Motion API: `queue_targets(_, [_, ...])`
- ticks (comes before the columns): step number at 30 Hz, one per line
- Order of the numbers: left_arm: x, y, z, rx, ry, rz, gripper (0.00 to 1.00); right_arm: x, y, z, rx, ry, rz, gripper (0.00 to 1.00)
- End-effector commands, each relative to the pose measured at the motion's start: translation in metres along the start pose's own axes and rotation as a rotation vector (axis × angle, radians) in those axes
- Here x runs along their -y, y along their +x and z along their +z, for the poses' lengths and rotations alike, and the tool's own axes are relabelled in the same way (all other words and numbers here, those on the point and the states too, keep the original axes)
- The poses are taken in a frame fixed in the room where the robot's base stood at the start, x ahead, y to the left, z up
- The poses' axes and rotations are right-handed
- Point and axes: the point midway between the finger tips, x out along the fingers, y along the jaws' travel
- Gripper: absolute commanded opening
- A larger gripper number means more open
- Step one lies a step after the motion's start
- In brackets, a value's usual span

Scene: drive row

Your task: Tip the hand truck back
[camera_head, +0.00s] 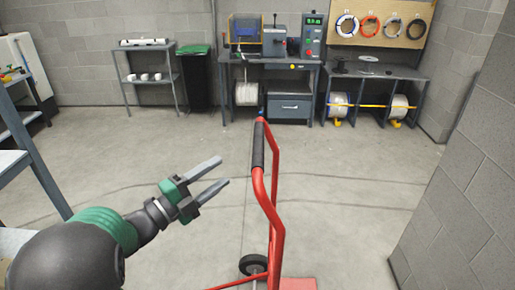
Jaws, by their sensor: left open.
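The red hand truck (275,222) stands in the lower middle, its tall tubular frame rising toward the back. A black grip sleeve (258,146) covers part of its upper bar. A black wheel (253,264) shows at its foot, and a red plate shows at the bottom edge. My left gripper (224,172) is open and empty, to the left of the frame, its two grey fingers pointing right toward the bar below the sleeve. A gap shows between the fingertips and the bar. My right gripper is not in view.
A grey block wall (459,190) closes the right side. Blue-grey shelving (38,166) stands at the left. At the back are a workbench (287,63) with machines, a dark bin (195,80) and a bench with cable reels (372,73). The concrete floor between is clear.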

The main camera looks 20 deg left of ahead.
Motion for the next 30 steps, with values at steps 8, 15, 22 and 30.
queue_targets(8, [-0.001, 0.074, 0.003, -0.001, -0.006, 0.003, 0.50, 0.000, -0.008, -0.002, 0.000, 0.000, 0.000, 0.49])
queue_targets(15, [-0.001, 0.128, 0.003, 0.001, -0.006, 0.002, 0.50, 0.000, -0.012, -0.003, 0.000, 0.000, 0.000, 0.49])
queue_targets(22, [-0.002, 0.148, 0.004, 0.003, -0.009, 0.001, 0.50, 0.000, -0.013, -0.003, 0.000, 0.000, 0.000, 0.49])
queue_targets(30, [-0.001, 0.148, 0.004, 0.003, -0.008, 0.000, 0.42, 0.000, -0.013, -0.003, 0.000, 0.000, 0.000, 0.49])
